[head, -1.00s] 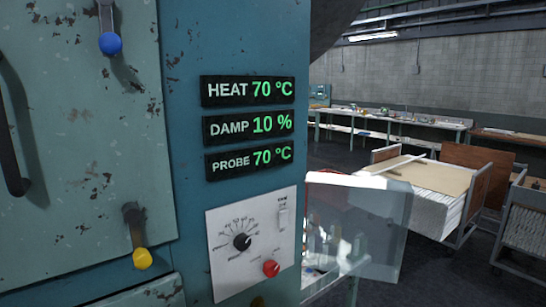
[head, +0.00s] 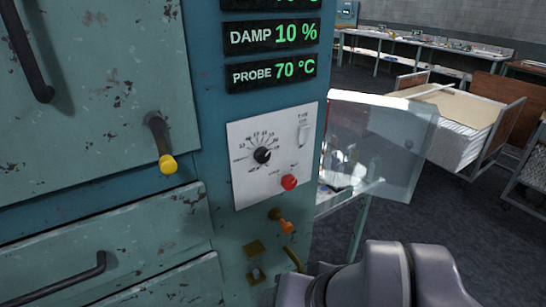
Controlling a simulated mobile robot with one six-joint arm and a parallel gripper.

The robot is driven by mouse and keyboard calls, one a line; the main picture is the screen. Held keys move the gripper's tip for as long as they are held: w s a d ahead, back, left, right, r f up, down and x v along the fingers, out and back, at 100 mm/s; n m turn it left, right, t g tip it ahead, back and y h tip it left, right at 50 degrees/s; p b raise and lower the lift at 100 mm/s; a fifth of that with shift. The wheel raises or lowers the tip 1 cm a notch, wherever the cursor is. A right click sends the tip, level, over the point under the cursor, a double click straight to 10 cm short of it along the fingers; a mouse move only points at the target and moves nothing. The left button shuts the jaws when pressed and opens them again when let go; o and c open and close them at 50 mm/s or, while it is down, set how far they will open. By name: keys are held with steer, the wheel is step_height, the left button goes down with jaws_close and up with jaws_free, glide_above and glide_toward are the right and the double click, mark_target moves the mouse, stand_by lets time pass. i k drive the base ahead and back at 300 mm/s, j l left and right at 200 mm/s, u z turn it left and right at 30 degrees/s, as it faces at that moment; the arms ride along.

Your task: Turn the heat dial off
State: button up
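The heat dial is a black pointer knob (head: 262,155) on a white control panel (head: 243,183), with a printed scale of marks around it. The panel is on the blue face of the cabinet. A red knob or button (head: 289,182) sits below and right of the dial, and a pale switch (head: 304,133) is at the panel's upper right. Green readouts above show DAMP 10 % and PROBE 70 °C (head: 271,72); the heat readout is mostly cut off at the top. Part of my arm shows at the bottom right, below the panel. My gripper is not visible.
An open clear door or panel (head: 385,145) stands out to the right of the control panel. A yellow-tipped handle (head: 168,164) and an orange knob (head: 286,226) project from the cabinet. A cart with stacked sheets (head: 465,125) stands farther right; dark floor lies between.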

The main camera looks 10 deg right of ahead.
mark_target(262, 155)
steer(key=i+j+z, duration=0.15)
steer(key=j, duration=0.25)
steer(key=i+j+z, duration=0.2)
steer(key=j, duration=0.2)
steer(key=i+j+z, duration=0.15)
steer(key=j, duration=0.25)
steer(key=k, duration=0.05)
